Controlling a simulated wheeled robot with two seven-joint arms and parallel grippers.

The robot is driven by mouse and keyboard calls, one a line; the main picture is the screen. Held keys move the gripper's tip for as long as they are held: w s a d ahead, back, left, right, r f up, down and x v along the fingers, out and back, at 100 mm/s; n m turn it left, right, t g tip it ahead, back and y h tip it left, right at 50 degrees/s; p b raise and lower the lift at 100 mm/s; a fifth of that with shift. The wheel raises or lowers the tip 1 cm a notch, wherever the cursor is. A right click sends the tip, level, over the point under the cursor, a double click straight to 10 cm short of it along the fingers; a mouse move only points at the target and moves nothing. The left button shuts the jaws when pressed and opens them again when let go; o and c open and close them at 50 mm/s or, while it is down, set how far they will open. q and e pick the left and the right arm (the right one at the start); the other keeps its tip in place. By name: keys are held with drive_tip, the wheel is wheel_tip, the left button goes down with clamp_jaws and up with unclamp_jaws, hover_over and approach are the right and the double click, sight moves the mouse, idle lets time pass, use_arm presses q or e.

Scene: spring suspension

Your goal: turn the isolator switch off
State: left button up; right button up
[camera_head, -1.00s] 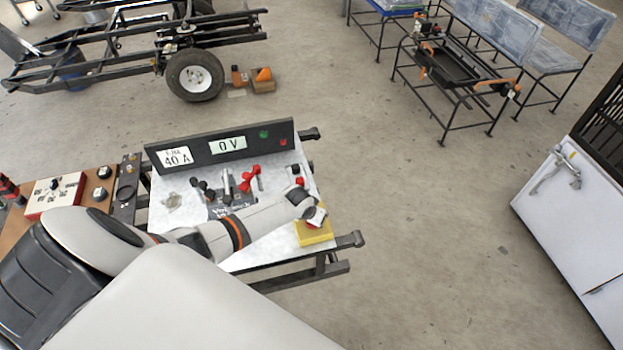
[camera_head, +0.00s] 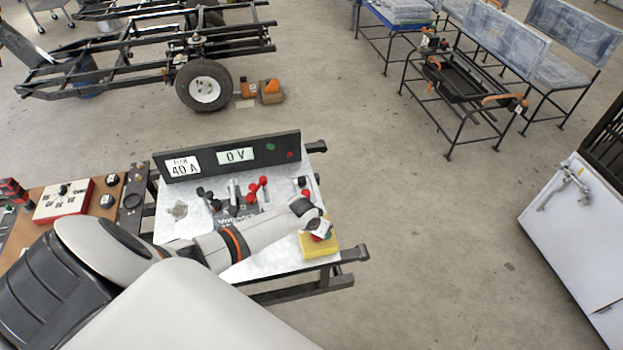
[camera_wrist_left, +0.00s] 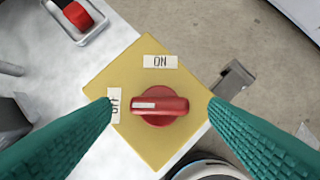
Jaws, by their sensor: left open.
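The isolator switch is a red rotary knob (camera_wrist_left: 155,107) on a yellow plate (camera_wrist_left: 165,65), at the right end of the bench panel; the yellow plate also shows in the head view (camera_head: 322,248). The knob's white mark points left, at the OFF label (camera_wrist_left: 114,105); the ON label (camera_wrist_left: 160,62) is above. My left gripper (camera_wrist_left: 160,103) is open, its green fingers on either side of the knob with visible gaps, holding nothing. In the head view my left arm's end covers most of the switch. My right gripper is not in view.
The panel's display (camera_head: 236,155) reads 0 V, beside a 40 A label (camera_head: 182,166). Red and black levers (camera_head: 255,190) stand close behind my left forearm. A red-and-white box (camera_head: 63,201) lies on the left bench. Open floor lies right of the bench.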

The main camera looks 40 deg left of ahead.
use_arm(q)
drive_tip(key=v, duration=1)
drive_tip(key=shift+s, duration=0.1)
drive_tip(key=s+d+m, duration=0.1)
drive_tip(key=s+d, duration=0.4)
drive_tip(key=d, duration=0.1)
drive_tip(key=s+d+r+m, duration=0.1)
drive_tip(key=s+d+r, duration=0.2)
drive_tip(key=s+r, duration=0.35)
drive_tip(key=s+d+r+m, duration=0.1)
drive_tip(key=s+d+r, duration=0.15)
drive_tip(key=s, duration=0.75)
wheel_tip(320, 180, down, 28)
drive_tip(key=g+b, duration=0.2)
drive_tip(key=b, duration=0.1)
drive_tip(key=s+a+f+g+b, duration=0.1)
drive_tip(key=s+a+f, duration=0.2)
drive_tip(key=s+f, duration=1.4)
drive_tip(key=shift+s+f+b, duration=0.3)
drive_tip(key=shift+f+b, duration=0.05)
drive_tip(key=shift+f, duration=0.35)
